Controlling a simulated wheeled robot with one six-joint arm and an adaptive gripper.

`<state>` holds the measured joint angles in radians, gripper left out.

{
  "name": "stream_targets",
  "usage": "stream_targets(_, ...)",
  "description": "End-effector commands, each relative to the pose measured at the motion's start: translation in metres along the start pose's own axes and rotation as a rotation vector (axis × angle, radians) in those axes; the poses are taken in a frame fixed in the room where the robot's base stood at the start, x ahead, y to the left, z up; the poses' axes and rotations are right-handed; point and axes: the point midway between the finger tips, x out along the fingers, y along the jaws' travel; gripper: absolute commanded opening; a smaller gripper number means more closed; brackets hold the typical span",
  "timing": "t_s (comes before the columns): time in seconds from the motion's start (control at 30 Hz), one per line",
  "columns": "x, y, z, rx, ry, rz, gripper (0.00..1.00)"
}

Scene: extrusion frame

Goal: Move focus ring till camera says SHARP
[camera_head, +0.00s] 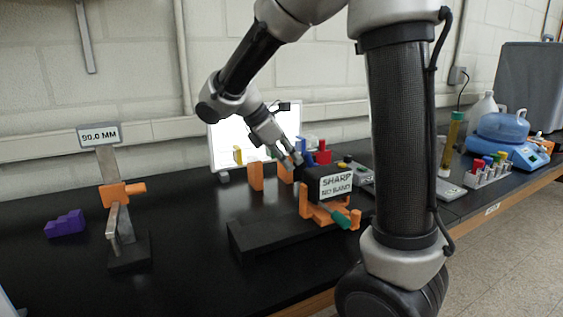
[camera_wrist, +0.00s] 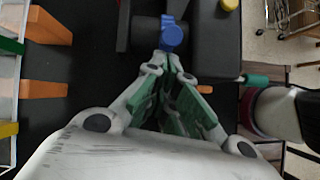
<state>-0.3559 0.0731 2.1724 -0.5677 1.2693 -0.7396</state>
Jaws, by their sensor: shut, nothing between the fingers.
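The camera is a black box (camera_head: 313,180) on an orange and black mount. Its white display (camera_head: 336,184) reads SHARP, with a smaller second line that looks like NO BAND. I cannot tell for sure which part is the focus ring. My gripper (camera_head: 295,160) is beside the camera at its back left. In the wrist view my fingertips (camera_wrist: 172,62) come together just short of the blue part, with nothing between them.
A black rail base (camera_head: 265,240) carries the mount; a green-tipped orange lever (camera_head: 341,219) sticks out in front. Orange blocks (camera_head: 256,176) and a bright white panel (camera_head: 228,145) stand behind. At left are a stand marked 90.0 MM (camera_head: 99,135) and a purple block (camera_head: 65,224).

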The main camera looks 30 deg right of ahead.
Motion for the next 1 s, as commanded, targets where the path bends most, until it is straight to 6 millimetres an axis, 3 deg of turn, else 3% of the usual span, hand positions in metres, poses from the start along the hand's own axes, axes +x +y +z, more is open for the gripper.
stream_targets(0.33,0.0,0.0,0.002,0.001,0.0,-0.001,0.0)
stream_targets(0.5,0.001,0.001,0.017,0.002,0.001,-0.001,0.0)
stream_targets(1.0,-0.004,0.002,0.02,0.001,0.001,0.0,0.0)
